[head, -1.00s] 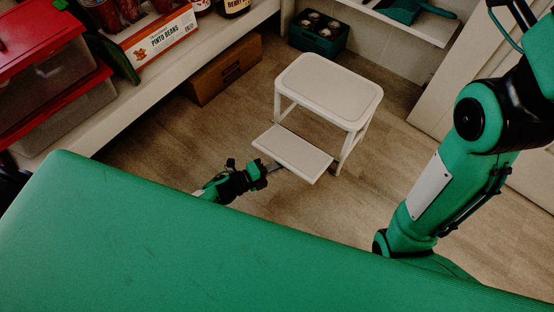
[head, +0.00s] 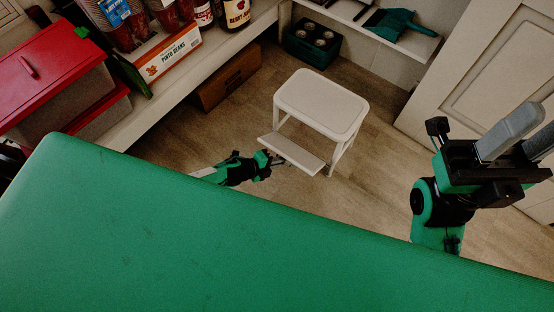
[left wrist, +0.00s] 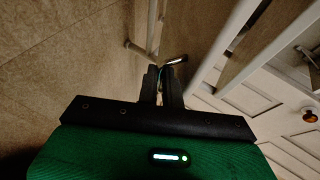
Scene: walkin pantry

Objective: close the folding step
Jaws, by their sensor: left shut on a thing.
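The white folding step has a wide top seat (head: 320,103) and a smaller lower step (head: 292,153), and stands unfolded on the wooden floor. The lower step sticks out toward the front left. My left gripper (head: 272,160) is at the left front edge of the lower step, shut on it. In the left wrist view the fingers (left wrist: 164,78) are close together at a thin pale piece, with white legs and rails beyond; the exact grip is dark. My right gripper (head: 526,138) is raised at the right, its two grey fingers apart and empty.
A shelf with a pinto beans box (head: 168,54) and red-lidded bins (head: 50,70) runs along the left. A panelled door (head: 490,70) is at the right. Floor around the step is clear.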

